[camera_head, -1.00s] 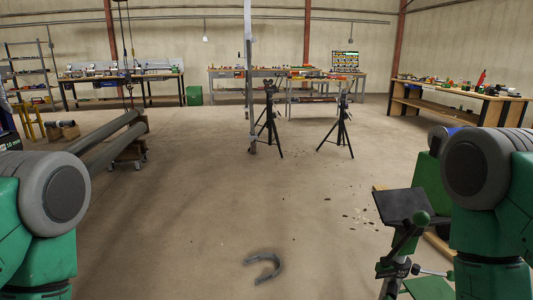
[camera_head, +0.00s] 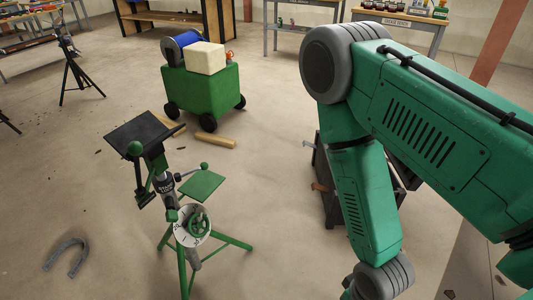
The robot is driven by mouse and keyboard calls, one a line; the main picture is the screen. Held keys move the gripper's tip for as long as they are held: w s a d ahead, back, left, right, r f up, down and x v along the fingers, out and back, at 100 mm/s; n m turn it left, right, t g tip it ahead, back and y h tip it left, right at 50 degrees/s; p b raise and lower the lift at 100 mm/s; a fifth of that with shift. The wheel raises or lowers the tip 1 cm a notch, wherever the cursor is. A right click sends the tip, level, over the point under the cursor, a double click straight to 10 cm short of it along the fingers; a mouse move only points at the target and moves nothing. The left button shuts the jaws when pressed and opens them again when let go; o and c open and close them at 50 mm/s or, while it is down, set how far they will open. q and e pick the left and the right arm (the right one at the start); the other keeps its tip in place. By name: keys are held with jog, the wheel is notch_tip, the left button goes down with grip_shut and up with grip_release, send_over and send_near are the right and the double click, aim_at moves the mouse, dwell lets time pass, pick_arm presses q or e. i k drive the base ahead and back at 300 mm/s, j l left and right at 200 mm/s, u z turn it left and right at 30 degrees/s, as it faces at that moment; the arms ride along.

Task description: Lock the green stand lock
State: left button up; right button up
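The green stand (camera_head: 232,240) stands on the floor left of centre on splayed green legs. Its top carries a tilted dark plate (camera_head: 138,134). A lever with a green ball (camera_head: 135,148) sits by the plate, and a thinner lever with a small green ball (camera_head: 204,166) juts to the right. A dark collar (camera_head: 167,187) has white lettering too small to read. Lower down are a green handwheel (camera_head: 198,224) and a white disc. I cannot tell which part is the lock. My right arm reaches down on the right, apart from the stand; its gripper is below the frame. My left gripper is out of view.
A green wheeled cart (camera_head: 202,91) with a blue drum (camera_head: 184,47) and a pale block (camera_head: 205,58) stands behind the stand. Wooden pieces (camera_head: 215,138) and a horseshoe-shaped piece (camera_head: 66,256) lie on the floor. A dark object (camera_head: 325,190) is partly hidden behind my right arm.

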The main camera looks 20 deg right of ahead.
aim_at(204, 165)
jog(key=z, duration=0.25)
jog(key=i+l+z, duration=0.75)
jog(key=i, duration=0.15)
jog(key=k+j, duration=0.1)
jog(key=j, duration=0.2)
jog(key=k+j, duration=0.1)
jog(key=j, duration=0.2)
